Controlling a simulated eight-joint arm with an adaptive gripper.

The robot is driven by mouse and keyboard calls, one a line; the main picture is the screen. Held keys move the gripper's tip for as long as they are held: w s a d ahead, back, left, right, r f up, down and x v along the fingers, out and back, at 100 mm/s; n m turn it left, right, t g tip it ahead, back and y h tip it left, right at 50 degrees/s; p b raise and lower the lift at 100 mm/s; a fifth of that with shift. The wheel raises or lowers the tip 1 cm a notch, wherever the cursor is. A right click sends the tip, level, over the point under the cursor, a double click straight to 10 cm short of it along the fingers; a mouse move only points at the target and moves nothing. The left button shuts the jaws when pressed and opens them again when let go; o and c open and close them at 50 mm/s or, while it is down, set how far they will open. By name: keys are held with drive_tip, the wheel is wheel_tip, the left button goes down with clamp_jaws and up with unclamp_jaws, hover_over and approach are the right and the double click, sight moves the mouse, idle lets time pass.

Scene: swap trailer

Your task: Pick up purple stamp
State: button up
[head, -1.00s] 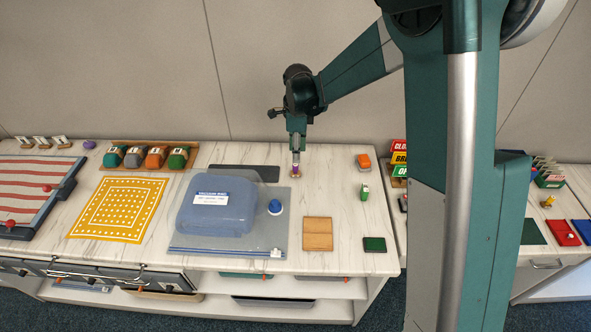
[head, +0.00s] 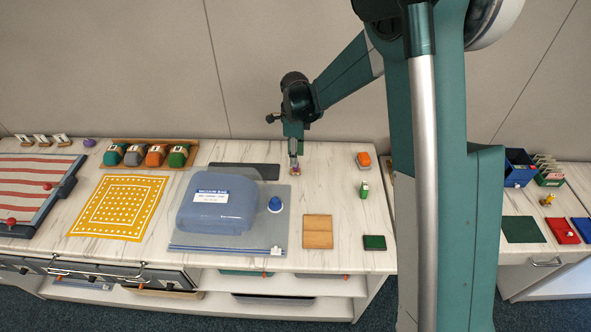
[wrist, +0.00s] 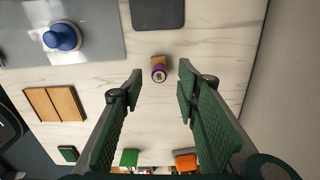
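The purple stamp (wrist: 158,73) stands on the white marbled worktop, seen nearly from above in the wrist view, with a purple ring, a pale marked top and a brown base beside it. In the head view the stamp (head: 295,171) is small and partly covered by my gripper (head: 295,158). My gripper (wrist: 160,75) is open, its two green padded fingers apart. The stamp appears between the fingertips in the wrist view, with clear gaps on both sides. Nothing is held; the exact height above the stamp is hard to tell.
A dark grey plate (wrist: 157,12) lies just beyond the stamp. An orange item (head: 363,160) and a green one (head: 364,189) stand to the right. The wall is close behind.

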drive_tip(key=shift+f, duration=0.1)
drive_tip(key=shift+s+d+f, duration=0.1)
drive_tip(key=shift+f, duration=1.2)
drive_tip(key=shift+d+f, duration=0.1)
drive_tip(key=shift+f, duration=1.15)
drive_tip(key=c, duration=1)
